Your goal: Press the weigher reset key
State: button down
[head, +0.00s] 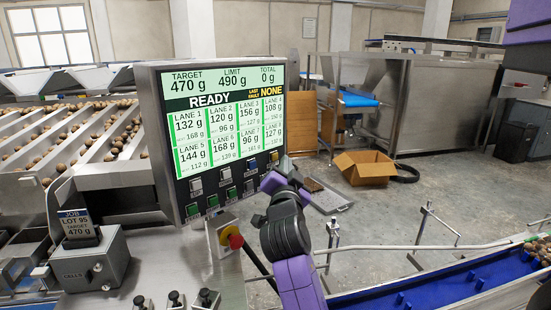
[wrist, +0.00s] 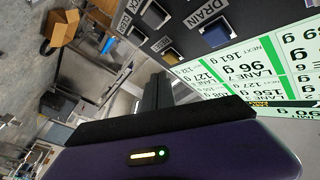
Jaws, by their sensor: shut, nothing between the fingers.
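The weigher panel (head: 155,130) stands upright with a lit screen (head: 228,125) reading READY and "last fault NONE". Below the screen are two rows of keys, including a white key (head: 196,183), a blue key (head: 251,164) and a yellow key (head: 274,156). I cannot read the key labels in the head view, so I cannot tell which is reset. The wrist view shows DRAIN beside the blue key (wrist: 215,36), and the yellow key (wrist: 171,56). My gripper (wrist: 157,92) is shut and empty, near the panel's lower right corner, apparently apart from the keys.
A job box (head: 88,262) stands at lower left. A blue conveyor (head: 420,290) lies at lower right. An open carton (head: 365,168) is on the floor behind.

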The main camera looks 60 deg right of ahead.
jog(key=shift+s+a, duration=0.25)
jog(key=shift+s, duration=0.45)
jog(key=shift+s+a, duration=0.25)
jog(key=shift+s, duration=0.4)
jog(key=shift+s+a, duration=0.25)
jog(key=shift+s, duration=0.45)
jog(key=w+a+r+n+t+y, duration=0.2)
jog(key=w+a+n+t, duration=0.2)
jog(key=a+n+t, duration=0.3)
jog(key=s+a+f+n+t+y, duration=0.1)
jog(key=a+f+n+t+y, duration=0.1)
jog(key=a+f+n+y, duration=0.4)
jog(key=s+a+f+n+t+y, duration=0.1)
jog(key=a+f+n+t, duration=0.2)
jog(key=a, duration=0.6)
jog(key=s+a+f+n+g+y, duration=0.2)
jog(key=s+a+f+y, duration=0.2)
jog(key=s+a+f, duration=0.4)
jog(key=s+a+f+n+g+y, duration=0.2)
jog(key=s+a+f, duration=0.5)
jog(key=s+a, duration=0.4)
jog(key=s+g+y, duration=0.1)
jog(key=s+y, duration=0.1)
jog(key=s, duration=0.2)
jog(key=shift+f+y, duration=0.35)
jog(key=shift+y, duration=0.05)
